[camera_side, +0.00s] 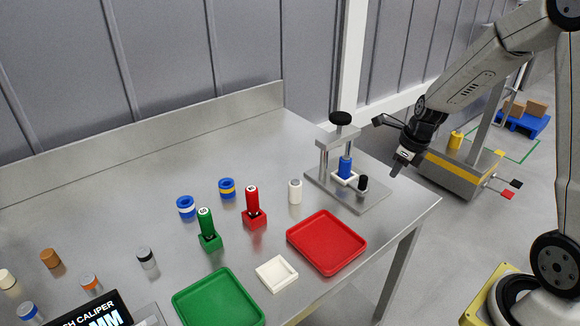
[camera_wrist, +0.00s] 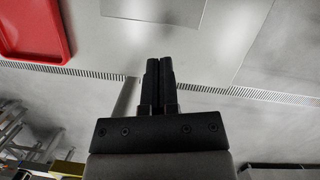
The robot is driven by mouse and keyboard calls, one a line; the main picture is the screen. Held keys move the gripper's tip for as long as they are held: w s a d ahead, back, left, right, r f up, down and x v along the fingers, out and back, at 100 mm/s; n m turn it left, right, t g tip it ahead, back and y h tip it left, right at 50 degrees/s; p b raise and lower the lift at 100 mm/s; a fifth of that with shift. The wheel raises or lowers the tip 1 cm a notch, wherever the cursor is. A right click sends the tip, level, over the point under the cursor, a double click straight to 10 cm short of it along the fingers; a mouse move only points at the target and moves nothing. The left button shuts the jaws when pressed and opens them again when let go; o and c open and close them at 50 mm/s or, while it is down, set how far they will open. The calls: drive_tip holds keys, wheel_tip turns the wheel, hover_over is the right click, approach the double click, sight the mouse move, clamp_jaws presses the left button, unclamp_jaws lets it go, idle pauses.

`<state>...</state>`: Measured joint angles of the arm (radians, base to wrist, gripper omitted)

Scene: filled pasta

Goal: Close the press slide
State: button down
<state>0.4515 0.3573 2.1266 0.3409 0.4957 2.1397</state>
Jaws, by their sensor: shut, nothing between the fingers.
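The press (camera_side: 338,138) stands at the right end of the steel table, with a grey frame, a black top knob (camera_side: 341,118) and a flat base plate (camera_side: 372,203). A blue cylinder (camera_side: 345,166) stands upright in a white holder (camera_side: 350,180) between or just in front of its posts. A short black knob (camera_side: 363,184) stands in front of the holder; the slide's exact position is hard to tell. My gripper (camera_side: 396,172) is shut and empty, to the right of the press, apart from it and near the table edge. Its closed fingers also show in the wrist view (camera_wrist: 160,64).
A red tray (camera_side: 327,243) lies in front of the press and shows in the wrist view (camera_wrist: 35,30). A white cylinder (camera_side: 295,191), red block (camera_side: 254,216), green block (camera_side: 210,240), white dish (camera_side: 277,273) and green tray (camera_side: 218,302) stand farther left.

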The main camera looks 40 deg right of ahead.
drive_tip(key=shift+v, duration=2.15)
drive_tip(key=shift+c, duration=2.1)
unclamp_jaws()
drive_tip(key=shift+f+n, duration=0.1)
drive_tip(key=shift+n, duration=0.2)
drive_tip(key=n+h, duration=0.4)
drive_tip(key=n, duration=1.9)
hover_over(364, 177)
drive_tip(key=s+a, duration=0.2)
wheel_tip(364, 177, down, 4)
drive_tip(key=shift+r, duration=0.1)
drive_tip(key=shift+x, duration=3.95)
drive_tip(key=shift+w, duration=0.15)
